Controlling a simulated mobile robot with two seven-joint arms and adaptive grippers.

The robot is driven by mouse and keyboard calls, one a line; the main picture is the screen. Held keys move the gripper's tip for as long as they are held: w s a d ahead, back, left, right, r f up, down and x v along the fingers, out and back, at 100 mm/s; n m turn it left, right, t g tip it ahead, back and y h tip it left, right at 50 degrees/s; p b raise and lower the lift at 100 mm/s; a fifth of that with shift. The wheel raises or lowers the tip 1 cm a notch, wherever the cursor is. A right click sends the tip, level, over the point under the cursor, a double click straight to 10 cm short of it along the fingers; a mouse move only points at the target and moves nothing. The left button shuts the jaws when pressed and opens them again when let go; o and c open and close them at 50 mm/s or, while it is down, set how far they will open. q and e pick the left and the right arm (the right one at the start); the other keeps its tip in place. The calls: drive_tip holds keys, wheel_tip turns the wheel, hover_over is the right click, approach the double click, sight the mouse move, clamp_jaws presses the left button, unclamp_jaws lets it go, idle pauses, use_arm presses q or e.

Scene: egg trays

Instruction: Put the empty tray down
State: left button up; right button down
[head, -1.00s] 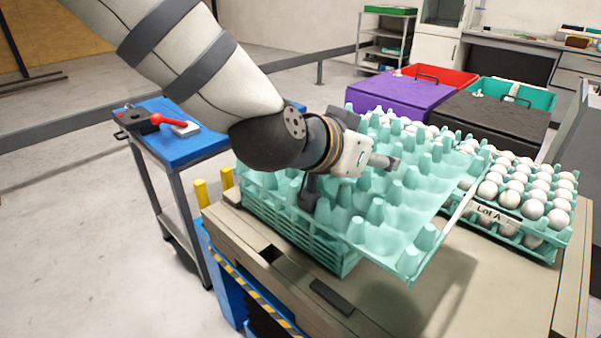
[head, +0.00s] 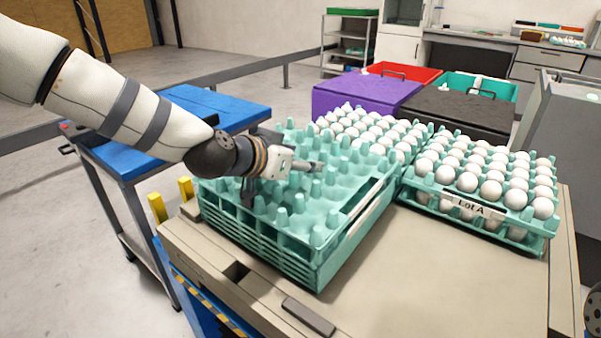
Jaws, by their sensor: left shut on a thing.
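The empty teal egg tray (head: 318,217) lies about level on top of a stack of teal trays (head: 285,262) at the left of the table, its edges nearly lined up with the stack. Whether it fully rests on the stack is hard to tell. My left gripper (head: 281,179) reaches in from the left and is shut on the tray among its posts. The exact grip is partly hidden by the gripper itself.
Egg-filled trays labelled Lot A (head: 478,207) stand right of the stack, with more eggs (head: 372,130) behind. Purple (head: 362,97) and black (head: 455,112) lidded crates stand further back. The front right tabletop (head: 430,275) is clear. A blue cart (head: 190,105) stands left.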

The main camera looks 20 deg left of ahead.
sight(298, 176)
use_arm(q)
wheel_tip(298, 176, down, 2)
drive_tip(key=shift+f, duration=0.15)
use_arm(e)
drive_tip(key=shift+s+f, duration=0.25)
drive_tip(key=shift+f, duration=0.05)
use_arm(q)
drive_tip(key=shift+s+f, duration=0.15)
drive_tip(key=shift+f, duration=0.35)
drive_tip(key=o, duration=1.3)
drive_tip(key=shift+f, duration=0.15)
drive_tip(key=shift+c, duration=0.2)
use_arm(e)
drive_tip(key=shift+s+f, duration=0.1)
